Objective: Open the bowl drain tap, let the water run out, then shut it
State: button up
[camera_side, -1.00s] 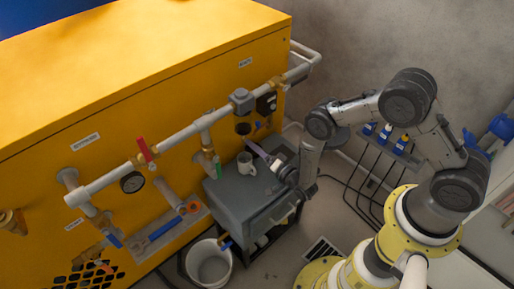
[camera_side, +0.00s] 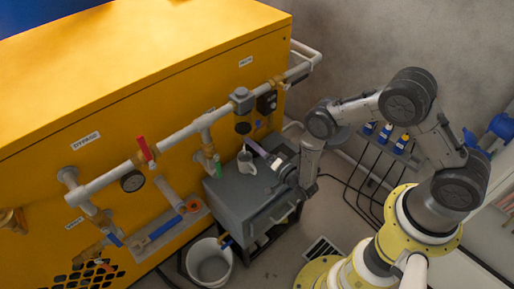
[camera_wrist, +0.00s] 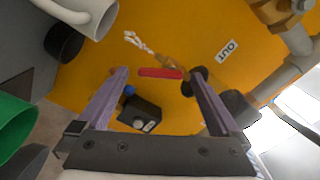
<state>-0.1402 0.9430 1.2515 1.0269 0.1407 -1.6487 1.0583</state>
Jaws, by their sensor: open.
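My gripper (camera_wrist: 162,72) is open, with one mauve finger on each side in the wrist view. A small brass fitting (camera_wrist: 172,61) with a red bar-shaped handle (camera_wrist: 160,73) shows between and beyond the fingertips. Neither finger visibly touches the handle. A pale, twisted strand (camera_wrist: 138,42) lies at the fitting's far end; I cannot tell whether it is water. In the side view my gripper is over the grey cabinet, beside the mug. The small fitting cannot be made out there, and which part is the bowl drain tap is unclear.
A white mug (camera_side: 246,162) stands on the grey cabinet (camera_side: 226,187), close to my gripper. Grey pipes with a red lever (camera_side: 144,148) run along the yellow housing (camera_side: 150,70). A white bucket (camera_side: 209,263) stands on the floor. A black box (camera_wrist: 139,114) is between the fingers in the wrist view.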

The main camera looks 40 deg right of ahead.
jog(key=s, duration=1.3)
jog(key=shift+s, duration=0.4)
jog(key=c, duration=0.4)
jog(key=shift+n, duration=0.5)
jog(key=shift+c, duration=0.9)
jog(key=shift+n, duration=0.8)
jog(key=shift+c, duration=1.3)
jog(key=shift+d+r+n, duration=0.1)
jog(key=shift+n, duration=0.9)
jog(key=shift+c, duration=0.4)
jog(key=w+a+r+n, duration=0.1)
jog(key=w+n, duration=1.2)
jog(key=w, duration=0.1)
